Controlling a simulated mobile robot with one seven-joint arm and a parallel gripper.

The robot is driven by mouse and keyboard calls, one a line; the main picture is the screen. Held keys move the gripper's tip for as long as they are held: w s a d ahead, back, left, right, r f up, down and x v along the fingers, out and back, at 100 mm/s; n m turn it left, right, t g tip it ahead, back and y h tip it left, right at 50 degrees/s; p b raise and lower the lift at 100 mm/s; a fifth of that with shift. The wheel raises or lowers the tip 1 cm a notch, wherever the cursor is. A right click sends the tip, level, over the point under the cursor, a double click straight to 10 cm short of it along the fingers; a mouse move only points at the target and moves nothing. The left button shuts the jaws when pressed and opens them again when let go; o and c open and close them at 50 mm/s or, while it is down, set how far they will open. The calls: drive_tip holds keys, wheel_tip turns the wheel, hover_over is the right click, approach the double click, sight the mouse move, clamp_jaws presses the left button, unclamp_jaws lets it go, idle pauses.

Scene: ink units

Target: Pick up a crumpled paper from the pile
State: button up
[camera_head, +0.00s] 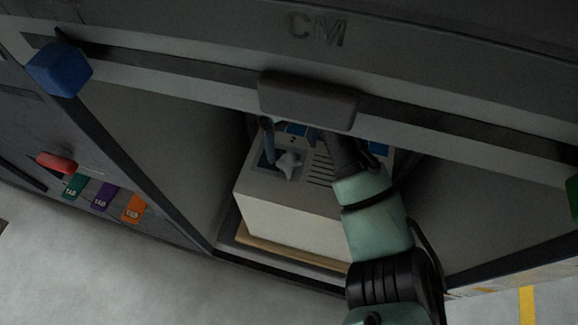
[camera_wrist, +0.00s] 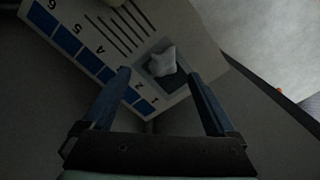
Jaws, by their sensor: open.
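A crumpled white paper (camera_head: 289,164) lies in a dark square recess in the top of a pale box inside the open machine bay. It also shows in the wrist view (camera_wrist: 162,62), beyond the fingertips and nearer the right one. No other paper is visible there. My gripper (camera_wrist: 160,74) is open and empty, its two blue fingers spread on either side of the recess area. In the head view, one blue finger (camera_head: 267,135) stands just left of the paper; the rest of my gripper is partly hidden by the machine's handle and my arm.
The pale box (camera_head: 290,222) has blue numbered squares and dark lines on top. A machine frame with a grey handle (camera_head: 307,99) hangs over it. A blue block (camera_head: 59,69) is at upper left. Coloured tabs (camera_head: 103,196) line the left panel. Side walls bound the bay.

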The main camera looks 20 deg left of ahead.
sight(289, 159)
drive_tip(key=shift+s+a+f+b, duration=0.1)
drive_tip(key=shift+f+b, duration=1.05)
drive_tip(key=shift+f, duration=0.3)
drive_tip(key=shift+a+f+b, duration=0.1)
drive_tip(key=shift+f+b, duration=1.05)
drive_tip(key=shift+f, duration=0.25)
drive_tip(key=shift+r, duration=0.1)
clamp_jaws()
